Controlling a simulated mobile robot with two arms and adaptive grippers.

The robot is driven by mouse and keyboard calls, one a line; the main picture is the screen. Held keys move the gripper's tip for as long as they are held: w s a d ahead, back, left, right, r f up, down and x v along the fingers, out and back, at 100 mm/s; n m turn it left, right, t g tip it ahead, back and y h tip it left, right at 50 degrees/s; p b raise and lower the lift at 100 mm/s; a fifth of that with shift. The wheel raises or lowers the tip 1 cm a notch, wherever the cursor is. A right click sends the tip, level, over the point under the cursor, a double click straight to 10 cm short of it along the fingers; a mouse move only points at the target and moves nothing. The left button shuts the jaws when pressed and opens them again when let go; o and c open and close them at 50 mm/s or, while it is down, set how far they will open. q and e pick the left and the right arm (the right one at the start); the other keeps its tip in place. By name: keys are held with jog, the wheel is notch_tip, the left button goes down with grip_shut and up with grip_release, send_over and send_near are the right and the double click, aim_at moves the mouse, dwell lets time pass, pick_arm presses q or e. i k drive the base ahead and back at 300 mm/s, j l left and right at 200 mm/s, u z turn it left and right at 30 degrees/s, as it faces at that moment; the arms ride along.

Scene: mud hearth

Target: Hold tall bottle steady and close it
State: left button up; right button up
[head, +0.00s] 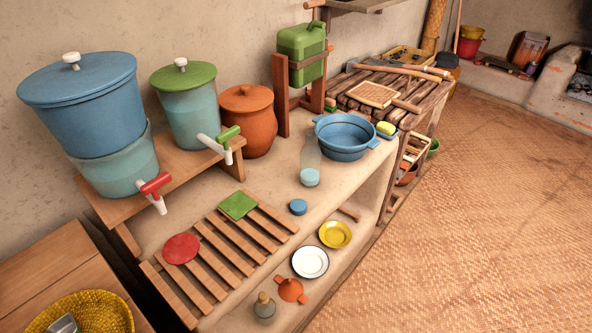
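A tall clear bottle (311,155) stands upright on the clay ledge, in front of the blue basin. Its lower part is pale blue, perhaps liquid inside. Its see-through neck is hard to make out against the ledge, and I see no cap on it. A small round blue cap (298,207) lies on the ledge in front of the bottle, apart from it. Neither of my grippers shows in the head view.
A blue two-handled basin (345,153) stands close behind the bottle on the right. A slatted wooden rack (213,262) lies left of the cap. Below are a yellow dish (335,234), a white plate (310,262) and a small stoppered bottle (264,308). The woven floor (480,210) is clear.

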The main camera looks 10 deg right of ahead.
aim_at(311, 154)
jog(key=i+l+u, duration=0.25)
jog(key=i+l, duration=0.5)
